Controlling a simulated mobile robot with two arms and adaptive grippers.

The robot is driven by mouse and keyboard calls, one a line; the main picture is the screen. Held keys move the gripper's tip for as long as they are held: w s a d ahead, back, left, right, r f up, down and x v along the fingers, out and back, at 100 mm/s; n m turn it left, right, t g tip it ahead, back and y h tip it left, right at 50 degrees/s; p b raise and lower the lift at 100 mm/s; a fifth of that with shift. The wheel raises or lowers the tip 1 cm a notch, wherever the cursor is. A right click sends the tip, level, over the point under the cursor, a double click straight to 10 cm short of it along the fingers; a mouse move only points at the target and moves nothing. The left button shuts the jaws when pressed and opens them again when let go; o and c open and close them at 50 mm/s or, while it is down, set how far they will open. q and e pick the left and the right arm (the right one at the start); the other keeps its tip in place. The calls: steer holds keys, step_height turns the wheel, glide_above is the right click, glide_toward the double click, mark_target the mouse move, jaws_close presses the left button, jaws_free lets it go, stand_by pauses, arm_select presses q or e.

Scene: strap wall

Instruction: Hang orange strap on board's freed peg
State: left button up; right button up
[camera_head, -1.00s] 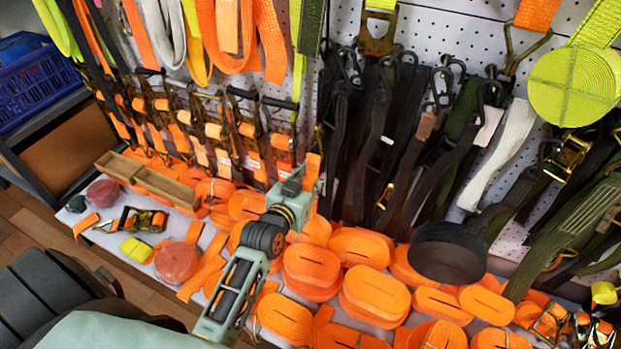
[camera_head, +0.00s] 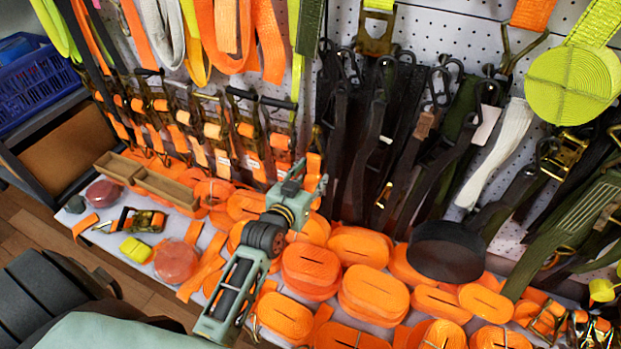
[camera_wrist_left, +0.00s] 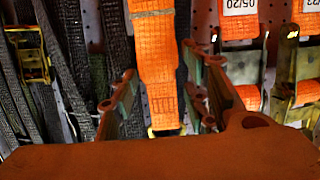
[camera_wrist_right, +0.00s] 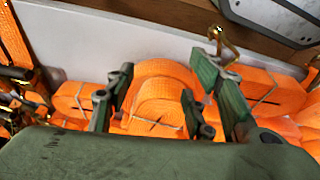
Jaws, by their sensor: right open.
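My left gripper (camera_head: 308,182) is in front of the hanging straps near the middle of the head view. An orange strap (camera_head: 313,164) shows at its fingertips. In the left wrist view the orange strap (camera_wrist_left: 155,60) hangs down between the two fingers (camera_wrist_left: 165,90), its lower end near the palm. The fingers stand about a strap's width apart; I cannot tell whether they press on it. My right gripper (camera_wrist_right: 158,85) is open and empty above coiled orange straps (camera_wrist_right: 160,95). The white pegboard (camera_head: 455,28) is largely covered by straps; I cannot make out a bare peg.
Rolled orange straps (camera_head: 375,295) crowd the shelf below the board. Dark straps with hooks (camera_head: 375,130) fill the middle. A wooden tray (camera_head: 148,180) and blue crate (camera_head: 40,85) are at left.

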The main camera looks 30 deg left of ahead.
stand_by(0.3)
arm_select(q)
steer(key=v, duration=1.2)
